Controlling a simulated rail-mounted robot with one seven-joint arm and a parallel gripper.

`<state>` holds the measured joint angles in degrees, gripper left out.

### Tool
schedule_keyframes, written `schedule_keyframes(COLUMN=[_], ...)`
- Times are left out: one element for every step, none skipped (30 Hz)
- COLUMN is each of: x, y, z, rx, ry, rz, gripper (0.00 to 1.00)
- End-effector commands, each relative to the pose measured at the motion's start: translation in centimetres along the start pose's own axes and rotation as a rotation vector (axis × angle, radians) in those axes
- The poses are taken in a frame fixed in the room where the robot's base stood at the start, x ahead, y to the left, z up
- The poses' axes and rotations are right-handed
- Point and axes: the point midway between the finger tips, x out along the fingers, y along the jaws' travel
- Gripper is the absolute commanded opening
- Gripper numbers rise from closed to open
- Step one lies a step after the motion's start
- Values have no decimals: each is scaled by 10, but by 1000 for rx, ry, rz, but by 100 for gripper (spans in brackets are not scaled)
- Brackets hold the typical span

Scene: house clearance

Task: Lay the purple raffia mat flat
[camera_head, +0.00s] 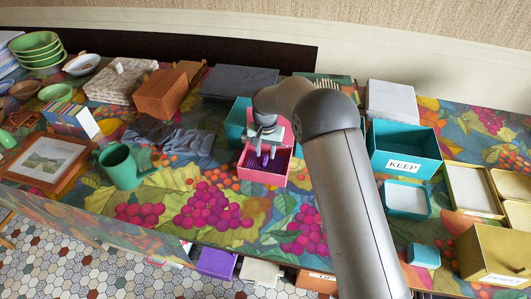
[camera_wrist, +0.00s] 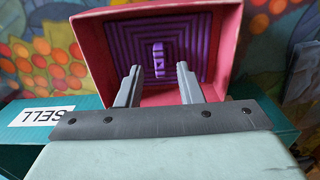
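A purple square with a concentric woven-looking pattern, which looks like the raffia mat (camera_wrist: 197,62), lies inside a pink box (camera_wrist: 92,50). A small upright purple piece (camera_wrist: 160,58) stands at its middle. In the head view the pink box (camera_head: 271,179) is near the middle of the table, with purple (camera_head: 264,162) showing inside, partly covered by my gripper (camera_head: 266,146). In the wrist view my gripper (camera_wrist: 160,70) is open. Its two fingers are apart, one on each side of the small purple piece, with nothing visible between them. I cannot tell how far above the mat they are.
A teal SELL box (camera_wrist: 90,112) stands close to the pink box. A teal KEEP box (camera_head: 405,150) is to the right. A green mug (camera_head: 120,166) and dark crumpled cloth (camera_head: 170,138) lie left. The patterned table front (camera_head: 175,205) is mostly clear.

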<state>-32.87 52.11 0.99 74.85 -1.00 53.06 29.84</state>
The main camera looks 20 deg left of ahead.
Motion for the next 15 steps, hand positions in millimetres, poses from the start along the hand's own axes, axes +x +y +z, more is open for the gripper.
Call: schedule_keyframes(x=[-6, -8, -11, -13, -15, -18, -20, -22, -25, -27, -29, -32, -34, -35, -37], y=[0, 0, 0, 0, 0, 0, 0, 0, 0, 0, 0, 0, 0, 0, 0], z=[0, 0, 0, 0, 0, 0, 0, 0, 0, 0, 0, 0, 0, 0, 0], rx=[0, 0, 0, 0, 0, 0, 0, 0, 0, 0, 0, 0, 0, 0, 0], ry=[1, 1, 2, 2, 2, 2, 2, 2, 1, 1, 1, 1, 1, 1, 1], rz=[-1, -1, -1, -1, -1, -1, -1, -1, -1, -1, -1, -1, -1, -1, -1], gripper=[34, 34, 34, 34, 34, 34, 34, 34, 34, 34, 34, 34, 34, 34, 34])
